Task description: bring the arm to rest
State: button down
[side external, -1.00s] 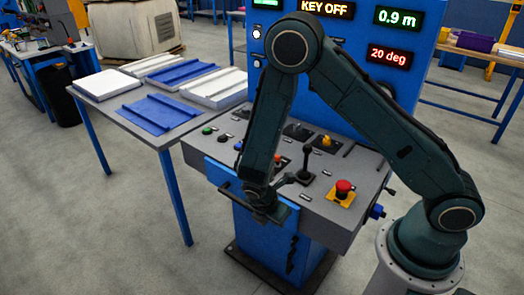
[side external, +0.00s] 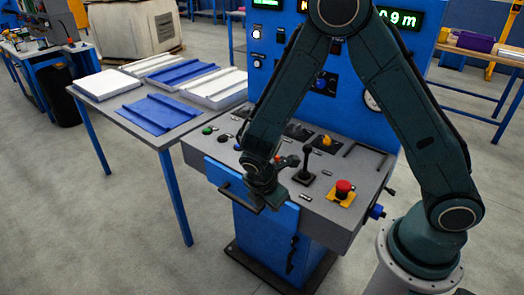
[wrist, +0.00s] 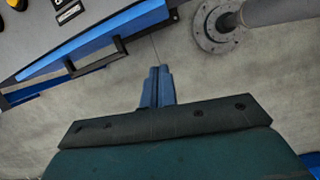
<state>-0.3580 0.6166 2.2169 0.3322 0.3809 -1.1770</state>
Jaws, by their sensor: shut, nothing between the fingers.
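My arm is bent with its elbow high in the side view, partly covering the blue display board (side external: 335,95). My gripper (side external: 272,202) hangs at the front edge of the grey control console (side external: 325,210), near the dark handle (side external: 240,198) on its blue front. Its fingers are small and dark there, hard to make out. In the wrist view the blue fingers of my gripper (wrist: 159,70) are together with nothing between them, over bare floor. The dark handle (wrist: 98,62) there is to the left, apart from the fingertips.
The console carries a black lever (side external: 307,165), a red mushroom button (side external: 344,187) and a yellow knob (side external: 326,140). A side table (side external: 88,103) at left holds white and blue panels. A blue-framed bench (side external: 490,52) stands at right. Floor in front is clear.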

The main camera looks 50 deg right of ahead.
jog(key=s+d+r+m+t+y, duration=0.1)
jog(key=s+r+m, duration=0.25)
jog(key=r, duration=0.45)
jog(key=s+d+r+m+t+y, duration=0.1)
jog(key=s+d+r+m, duration=0.2)
jog(key=r, duration=0.5)
jog(key=s+r+m+t+y, duration=0.1)
jog(key=s+r+m+t, duration=0.15)
jog(key=r+m, duration=0.4)
jog(key=s+r+m, duration=0.3)
jog(key=s+r, duration=0.2)
jog(key=s, duration=0.3)
jog(key=shift+d+r+t+y, duration=0.2)
jog(key=shift+t+y, duration=0.1)
jog(key=shift+t, duration=0.15)
